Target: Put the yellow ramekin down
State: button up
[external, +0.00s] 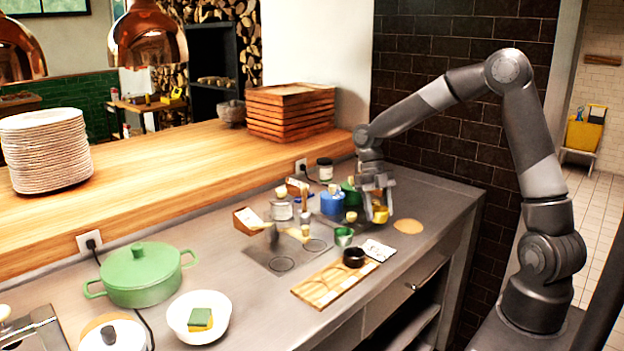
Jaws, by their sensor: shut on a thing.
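The yellow ramekin (380,215) is between the fingers of my gripper (377,207), at the right part of the steel counter. My gripper points down and is shut on it. The fingers hide part of the ramekin. I cannot tell whether its base touches the counter or hangs just above it. A round tan mat or disc (408,226) lies on the counter just right of the ramekin. A wooden board with round recesses (318,290) lies in front to the left, with a small black ramekin (354,257) at its far right end.
A green pot (141,273) and white bowl (199,315) are far left. Bare counter lies right of the tan disc.

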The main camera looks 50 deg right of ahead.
aim_at(378, 220)
jog(key=shift+f, duration=1.9)
jog(key=o, duration=0.7)
jog(key=shift+f, duration=0.1)
